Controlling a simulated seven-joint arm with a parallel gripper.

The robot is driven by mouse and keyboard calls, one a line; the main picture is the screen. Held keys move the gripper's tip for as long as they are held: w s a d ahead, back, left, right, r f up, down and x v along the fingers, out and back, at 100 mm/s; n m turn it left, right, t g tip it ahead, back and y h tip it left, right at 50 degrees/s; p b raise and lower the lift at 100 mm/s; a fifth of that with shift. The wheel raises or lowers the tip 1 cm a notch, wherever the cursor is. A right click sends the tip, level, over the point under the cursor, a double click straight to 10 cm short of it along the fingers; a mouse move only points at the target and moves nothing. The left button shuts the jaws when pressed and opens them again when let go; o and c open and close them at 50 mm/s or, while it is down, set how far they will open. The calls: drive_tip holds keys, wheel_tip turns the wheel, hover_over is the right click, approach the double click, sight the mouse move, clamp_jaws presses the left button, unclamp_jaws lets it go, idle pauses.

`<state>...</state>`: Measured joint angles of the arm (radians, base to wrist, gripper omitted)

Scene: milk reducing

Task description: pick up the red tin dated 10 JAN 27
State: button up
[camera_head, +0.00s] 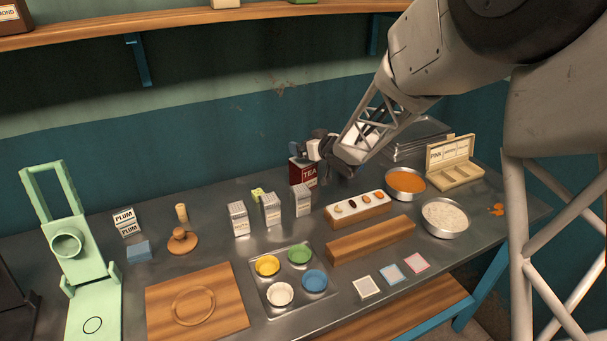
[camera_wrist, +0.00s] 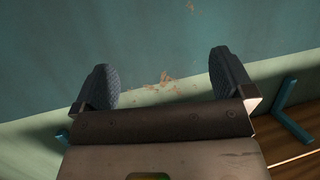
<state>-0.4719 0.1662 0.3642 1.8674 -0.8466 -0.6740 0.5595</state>
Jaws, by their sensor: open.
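A dark red tin (camera_head: 302,172) marked TEA stands at the back of the metal counter, near the wall. I cannot read a date on it. My gripper (camera_head: 308,144) is at the top of the tin in the head view, overlapping its upper part; I cannot tell whether they touch. In the wrist view my gripper (camera_wrist: 160,88) has its two fingers spread wide, with only wall between them. The tin does not show in the wrist view.
Several grey-white cartons (camera_head: 270,210) stand in front of the tin. A wooden block with small items (camera_head: 358,215) lies to their right. An orange-filled bowl (camera_head: 405,182) and a pale-filled bowl (camera_head: 445,217) stand farther right. A shelf (camera_head: 150,28) runs above.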

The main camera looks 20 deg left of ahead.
sight(306, 162)
drive_tip(key=shift+f, duration=0.1)
drive_tip(key=shift+f, duration=1.65)
drive_tip(key=shift+f, duration=0.1)
drive_tip(key=shift+f, duration=0.55)
wheel_tip(306, 162, down, 2)
drive_tip(key=shift+f, duration=0.15)
drive_tip(key=shift+x, duration=0.8)
drive_tip(key=shift+w+a+f, duration=0.1)
drive_tip(key=shift+w+a, duration=0.25)
drive_tip(key=shift+a, duration=0.15)
drive_tip(key=shift+c, duration=0.3)
